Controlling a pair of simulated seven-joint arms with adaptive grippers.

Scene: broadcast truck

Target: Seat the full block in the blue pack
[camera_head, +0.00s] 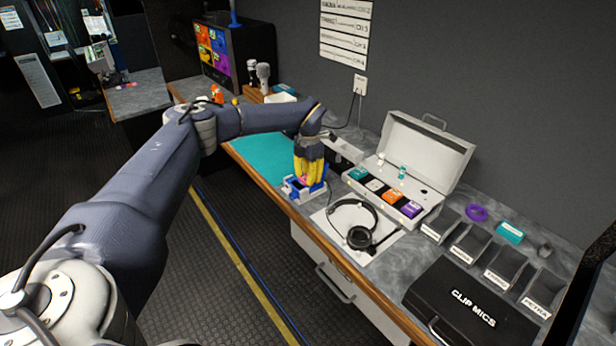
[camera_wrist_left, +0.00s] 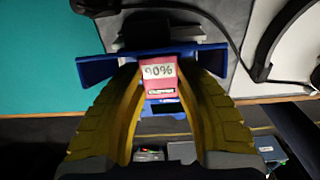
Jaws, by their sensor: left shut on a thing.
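The blue pack (camera_head: 292,187) stands on the counter at the front edge of the teal mat. In the left wrist view its blue sides (camera_wrist_left: 95,68) spread out on both sides of the fingers. My left gripper (camera_head: 305,180) points down over the pack, its yellow fingers shut on a pink-red block. The block (camera_wrist_left: 158,84) shows between the fingertips in the left wrist view, with a white label that seems to read 90%. It is at the pack; I cannot tell how deep it sits. The fingers hide much of the pack. My right gripper is not in view.
Headphones (camera_head: 352,236) lie on a white sheet right of the pack. An open white case (camera_head: 428,152) holds several coloured blocks behind them. Labelled bins (camera_head: 470,243) and a black CLIP MICS case (camera_head: 468,304) are farther right. The teal mat (camera_head: 262,150) has free room.

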